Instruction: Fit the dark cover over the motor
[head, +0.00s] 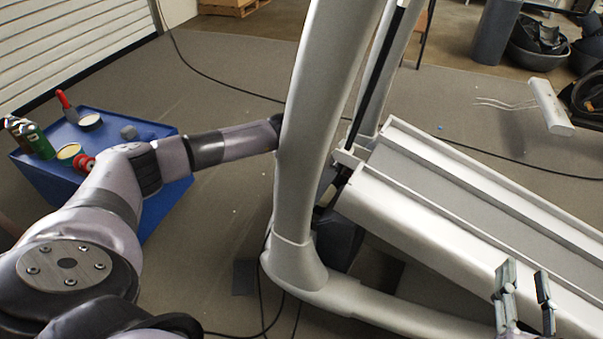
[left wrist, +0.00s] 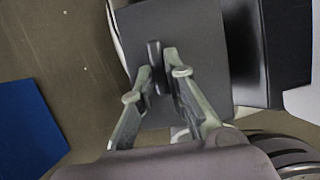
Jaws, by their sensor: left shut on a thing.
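The dark cover (left wrist: 203,45) is a flat dark grey panel with a small upright handle in the left wrist view. My left gripper (left wrist: 156,84) has its two fingers on either side of that handle and is shut on it. My right gripper (head: 526,279) is open and empty, over the machine's rail at the lower right. I cannot clearly make out the motor; a dark part (head: 340,238) shows low behind the upright.
A blue cart (head: 110,118) with cans and a red-handled tool stands at the left; its blue side also shows in the left wrist view (left wrist: 28,125). Black cables lie on the floor.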

